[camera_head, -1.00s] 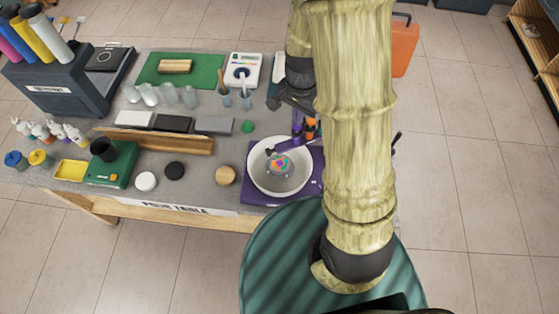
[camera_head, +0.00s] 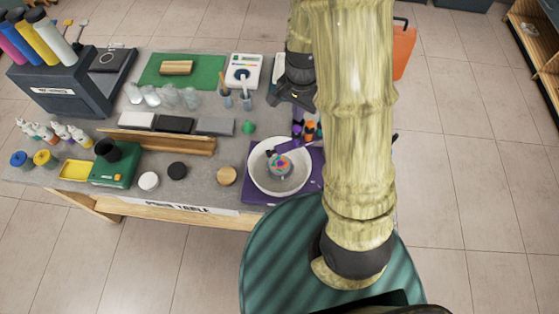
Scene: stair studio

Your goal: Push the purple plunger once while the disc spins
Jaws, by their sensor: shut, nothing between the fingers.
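A white bowl (camera_head: 256,182) stands on a purple base (camera_head: 312,181) at the right end of the table. Inside it is a small disc (camera_head: 280,166) with several paint colours on top. Behind the bowl's far rim is a purple upright piece (camera_head: 297,129), which seems to be the plunger, beside an orange-topped one. My gripper (camera_head: 296,103) is above and behind this purple piece, shut and empty. It looks apart from the piece, but the height gap is hard to judge. My arm hides the area to the right.
A green cone (camera_head: 248,128), a wooden knob (camera_head: 226,176), a black puck (camera_head: 177,171) and a white puck (camera_head: 149,181) stand left of the bowl. Cups with brushes (camera_head: 226,99) are left of my gripper. A white device (camera_head: 243,69) stands at the back.

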